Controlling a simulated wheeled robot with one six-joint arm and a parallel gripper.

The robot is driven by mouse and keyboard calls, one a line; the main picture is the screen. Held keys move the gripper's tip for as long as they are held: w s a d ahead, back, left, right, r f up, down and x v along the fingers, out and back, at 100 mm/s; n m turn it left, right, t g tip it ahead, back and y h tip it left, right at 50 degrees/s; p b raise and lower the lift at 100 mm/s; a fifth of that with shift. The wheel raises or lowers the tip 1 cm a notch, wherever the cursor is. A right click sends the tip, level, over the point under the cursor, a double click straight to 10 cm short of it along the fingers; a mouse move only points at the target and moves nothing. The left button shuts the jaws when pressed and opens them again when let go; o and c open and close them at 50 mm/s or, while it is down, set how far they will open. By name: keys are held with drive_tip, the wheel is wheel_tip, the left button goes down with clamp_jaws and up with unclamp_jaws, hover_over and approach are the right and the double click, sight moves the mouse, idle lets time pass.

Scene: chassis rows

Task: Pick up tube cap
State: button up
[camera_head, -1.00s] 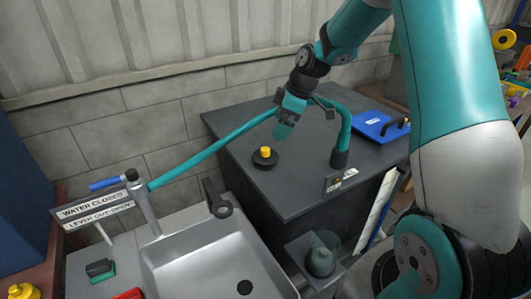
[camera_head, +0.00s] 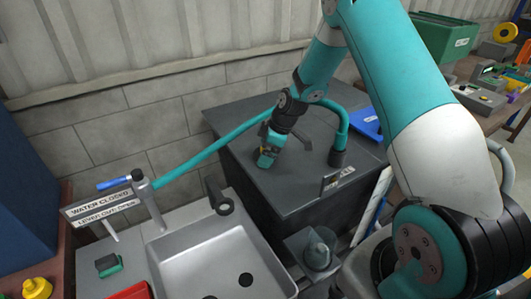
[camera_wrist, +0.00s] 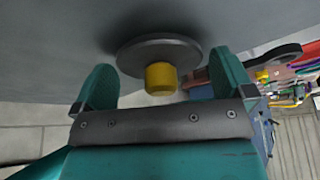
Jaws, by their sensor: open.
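The tube cap is a dark round disc (camera_wrist: 160,50) with a yellow knob (camera_wrist: 161,78), seen in the wrist view against the grey cabinet top. My gripper (camera_wrist: 160,85) is open there, with one teal finger on each side of the knob and clear space between. In the head view my gripper (camera_head: 268,158) is low over the dark grey cabinet top (camera_head: 300,180) and hides most of the cap. I cannot tell whether the fingers touch the disc.
A teal hose (camera_head: 205,155) runs from the sink tap behind my gripper to a fitting (camera_head: 338,157) on the cabinet. The sink (camera_head: 190,255) is at the front left. A blue tray (camera_head: 366,124) lies at the back right of the cabinet.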

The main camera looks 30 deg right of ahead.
drive_tip(key=c, duration=0.8)
drive_tip(key=shift+r, duration=0.15)
drive_tip(key=shift+c, duration=0.2)
wheel_tip(320, 180, up, 20)
drive_tip(key=b, duration=0.3)
